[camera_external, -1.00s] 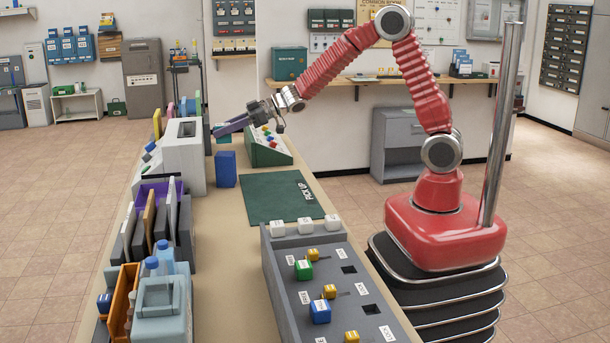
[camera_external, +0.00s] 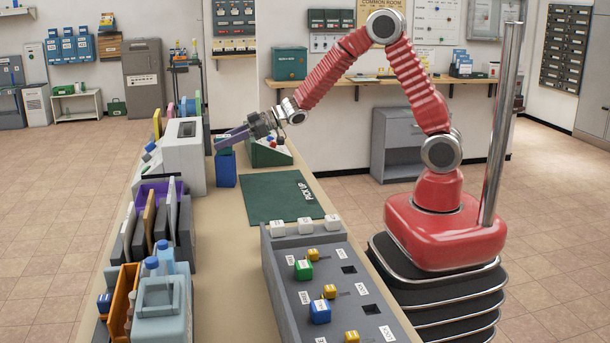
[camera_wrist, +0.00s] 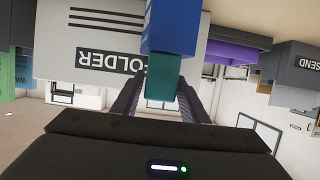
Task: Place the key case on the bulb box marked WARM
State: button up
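My gripper (camera_external: 222,141) reaches left over the counter, just above a blue upright box (camera_external: 225,170). In the wrist view my gripper (camera_wrist: 161,72) has its two dark fingers on either side of a small teal block, which looks like the key case (camera_wrist: 162,82), and appears shut on it. The blue box (camera_wrist: 172,22) lies straight beyond the case in that view. The case looks in line with the box top; whether they touch, I cannot tell. No WARM marking can be read on the box, so I cannot confirm it is the bulb box.
A white machine (camera_external: 184,160), marked FOLDER in the wrist view, stands close left of the box. A sloped green-and-grey panel (camera_external: 268,152) stands to the right. A green PICK UP mat (camera_external: 278,198) lies bare in front. A grey key panel (camera_external: 330,290) is nearer the camera.

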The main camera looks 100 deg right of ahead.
jog(key=shift+o, duration=1.2)
jog(key=shift+s+r, duration=0.1)
jog(key=shift+r, duration=0.05)
jog(key=v, duration=1.1)
jog(key=shift+s, duration=0.4)
jog(key=shift+r, duration=0.2)
